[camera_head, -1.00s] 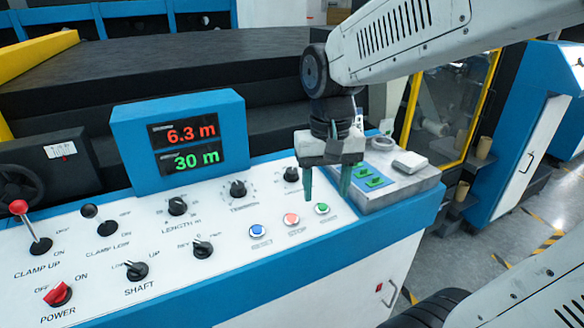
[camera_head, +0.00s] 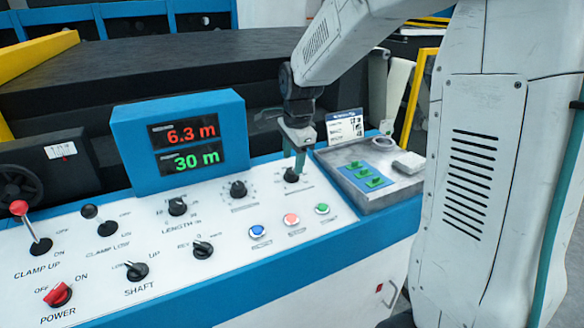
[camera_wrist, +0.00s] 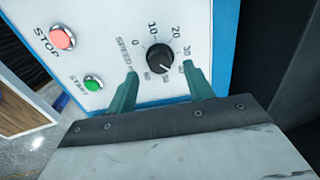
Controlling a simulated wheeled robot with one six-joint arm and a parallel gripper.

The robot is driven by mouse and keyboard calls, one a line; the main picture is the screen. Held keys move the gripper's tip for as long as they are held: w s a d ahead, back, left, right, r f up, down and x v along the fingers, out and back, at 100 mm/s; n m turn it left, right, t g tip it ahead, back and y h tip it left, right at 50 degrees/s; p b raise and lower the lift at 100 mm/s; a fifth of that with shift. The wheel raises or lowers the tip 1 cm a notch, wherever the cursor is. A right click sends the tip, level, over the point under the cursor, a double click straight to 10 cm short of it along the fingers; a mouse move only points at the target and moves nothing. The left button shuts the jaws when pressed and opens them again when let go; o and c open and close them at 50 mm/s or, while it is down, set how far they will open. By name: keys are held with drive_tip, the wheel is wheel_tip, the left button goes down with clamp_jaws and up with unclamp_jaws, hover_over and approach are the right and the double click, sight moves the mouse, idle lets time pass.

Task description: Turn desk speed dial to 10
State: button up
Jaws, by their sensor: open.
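The speed dial is a black knob (camera_wrist: 160,58) on the white panel in the wrist view, with 0, 10, 20 and 30 printed around it and further marks on its lower side. Its pointer seems to face the lower side, away from 10; the exact mark is hard to read. It also shows as a small black knob (camera_head: 291,176) in the head view. My gripper (camera_wrist: 160,70) is open, its two green fingers on either side of the dial's near edge, apart from it. In the head view my gripper (camera_head: 299,165) is just above the dial, partly covering its top.
Red stop button (camera_wrist: 62,38) and green start button (camera_wrist: 93,83) lie beside the dial. The tension knob (camera_head: 238,189) stands left of it. A grey tray (camera_head: 345,193) with green switches is to the right. The display box (camera_head: 128,140) rises behind the panel.

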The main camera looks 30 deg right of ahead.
sight(292, 171)
drive_tip(key=shift+w+f, duration=0.15)
drive_tip(key=shift+f, duration=0.75)
drive_tip(key=shift+w+f, duration=0.1)
drive_tip(key=shift+f, duration=0.8)
drive_tip(key=c, duration=1)
